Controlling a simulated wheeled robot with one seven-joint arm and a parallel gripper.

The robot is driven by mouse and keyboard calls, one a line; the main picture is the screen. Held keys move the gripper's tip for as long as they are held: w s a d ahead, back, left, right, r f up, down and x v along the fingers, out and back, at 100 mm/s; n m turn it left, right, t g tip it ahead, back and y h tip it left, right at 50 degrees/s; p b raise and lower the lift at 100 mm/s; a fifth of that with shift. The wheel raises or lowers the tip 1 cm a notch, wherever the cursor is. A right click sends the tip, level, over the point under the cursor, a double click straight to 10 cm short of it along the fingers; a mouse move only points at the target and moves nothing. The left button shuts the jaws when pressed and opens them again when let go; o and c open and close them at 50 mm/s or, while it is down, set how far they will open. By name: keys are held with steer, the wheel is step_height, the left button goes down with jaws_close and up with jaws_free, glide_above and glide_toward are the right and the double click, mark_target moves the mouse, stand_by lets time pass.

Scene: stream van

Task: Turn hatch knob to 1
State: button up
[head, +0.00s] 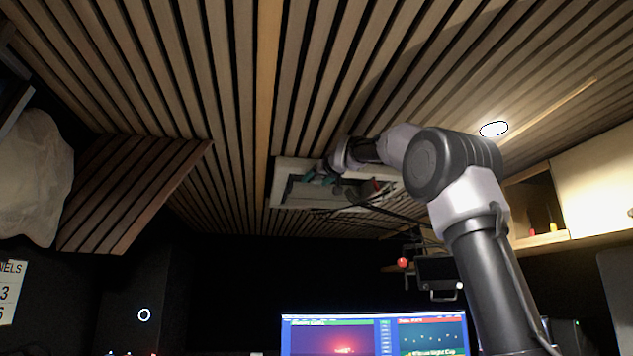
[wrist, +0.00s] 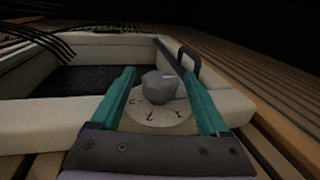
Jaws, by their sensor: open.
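The hatch knob (wrist: 159,87) is a grey faceted knob on a pale round dial (wrist: 155,115) with dark marks, set on the hatch's frame. My gripper (wrist: 162,75) is open in the wrist view, its two teal fingers on either side of the knob with gaps to it. I cannot tell which mark the knob points to. The hatch (head: 285,192) is a pale rectangular frame in the slatted ceiling in the head view. My gripper (head: 320,178) is up at this frame, and the knob is too small to make out there.
A dark handle (wrist: 187,60) stands on the frame just beyond the right finger. Black cables (wrist: 35,35) hang at the hatch's far left. In the head view, a lit screen (head: 375,335) is below, and a ceiling lamp (head: 494,129) is to the right.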

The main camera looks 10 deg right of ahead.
jaws_close()
steer(key=shift+d+y, duration=0.1)
steer(key=shift+y, duration=0.2)
steer(key=shift+n+g+y, duration=0.3)
steer(key=shift+n+y, duration=0.3)
steer(key=n+g+y, duration=0.2)
steer(key=y, duration=0.2)
steer(key=shift+w+d+n, duration=0.1)
steer(key=shift+n, duration=0.3)
steer(key=n+g+y, duration=0.4)
steer(key=y, duration=0.1)
steer(key=shift+g, duration=0.3)
steer(key=shift+a+n+g, duration=0.2)
steer(key=shift+n+g, duration=0.2)
steer(key=shift+n, duration=0.1)
steer(key=shift+f, duration=0.1)
